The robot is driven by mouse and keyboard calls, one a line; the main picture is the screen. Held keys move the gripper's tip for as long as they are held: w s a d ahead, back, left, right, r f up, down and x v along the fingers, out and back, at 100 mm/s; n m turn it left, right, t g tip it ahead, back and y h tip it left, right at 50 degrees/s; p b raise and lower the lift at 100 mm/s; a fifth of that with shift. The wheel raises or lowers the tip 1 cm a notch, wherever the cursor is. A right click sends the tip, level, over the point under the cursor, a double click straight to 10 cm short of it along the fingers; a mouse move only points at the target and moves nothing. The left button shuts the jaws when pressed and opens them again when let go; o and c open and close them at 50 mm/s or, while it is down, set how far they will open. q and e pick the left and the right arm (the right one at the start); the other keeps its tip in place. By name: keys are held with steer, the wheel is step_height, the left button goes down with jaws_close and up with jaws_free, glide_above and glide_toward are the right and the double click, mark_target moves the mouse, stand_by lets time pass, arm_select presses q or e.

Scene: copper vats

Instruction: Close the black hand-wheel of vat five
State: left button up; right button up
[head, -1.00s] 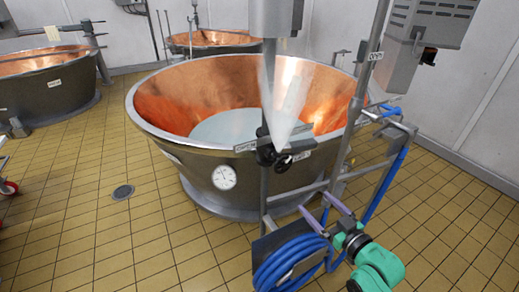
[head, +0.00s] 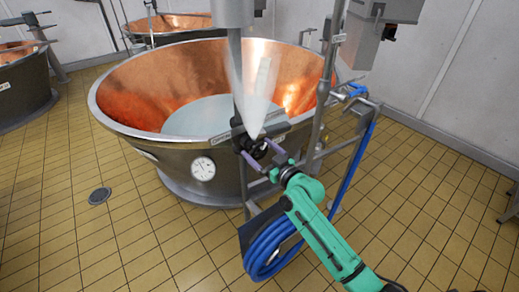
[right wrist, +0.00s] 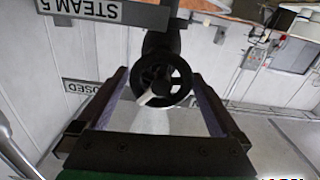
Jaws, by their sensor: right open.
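The black hand-wheel (right wrist: 163,80) is in the middle of the right wrist view, with a spoked rim and a pale bar across its lower part. A "STEAM 5" plate (right wrist: 95,10) is above it to the left. A plate whose visible letters read "OSED" (right wrist: 92,87) is lower left. In the head view, the wheel (head: 258,149) sits at the near rim of the big copper vat (head: 130,92), partly hidden. My right gripper (head: 263,154) is open, its purple fingers at the wheel. In the right wrist view, they stand either side of it; contact is unclear. My left gripper is not in view.
A coiled blue hose (head: 265,250) hangs on the pipe stand below my right arm. A vertical pipe (head: 325,80) rises right of the wheel.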

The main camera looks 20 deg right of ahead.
steer(key=c, duration=1.2)
steer(key=shift+o, duration=0.2)
steer(key=m, duration=0.3)
steer(key=shift+m, duration=0.8)
steer(key=o, duration=1.2)
steer(key=shift+c, duration=0.2)
steer(key=b+v, duration=0.2)
steer(key=v, duration=1.2)
steer(key=shift+s, duration=0.25)
steer(key=shift+d+f, duration=0.15)
steer(key=shift+f, duration=0.05)
